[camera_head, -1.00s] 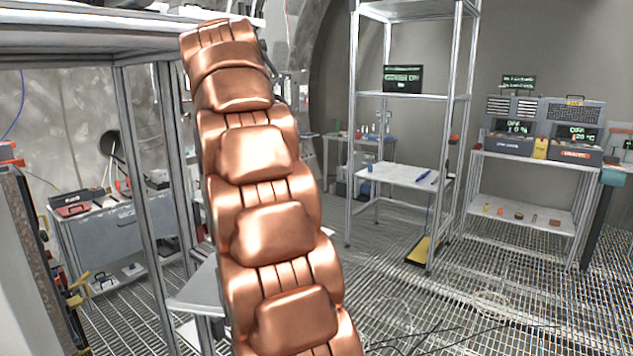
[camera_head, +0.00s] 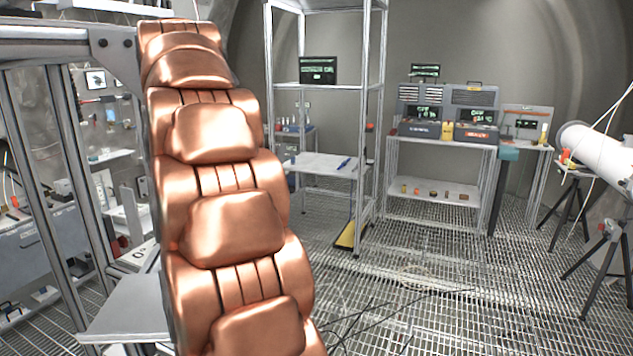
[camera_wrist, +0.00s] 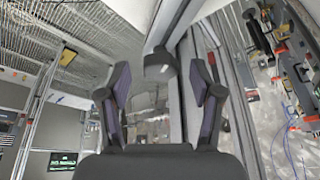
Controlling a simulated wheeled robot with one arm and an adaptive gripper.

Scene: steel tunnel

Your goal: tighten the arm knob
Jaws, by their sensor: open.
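I cannot make out an arm knob for certain in either view. In the wrist view, my gripper (camera_wrist: 160,88) has its two dark fingers spread apart with nothing held between them. A dark, rounded, knob-like piece (camera_wrist: 158,66) at the end of a pale bar shows between the fingertips. I cannot tell whether it is the knob or how far away it is. In the head view my gripper is not visible, and my copper-coloured arm covers the left middle.
A metal frame (camera_head: 50,190) stands close on the left. An open shelf rack (camera_head: 325,84) is behind, with an equipment bench (camera_head: 440,141) to its right. A white cylinder (camera_head: 600,148) stands among tripods at far right. The grated floor (camera_head: 440,290) is mostly clear, with some cables.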

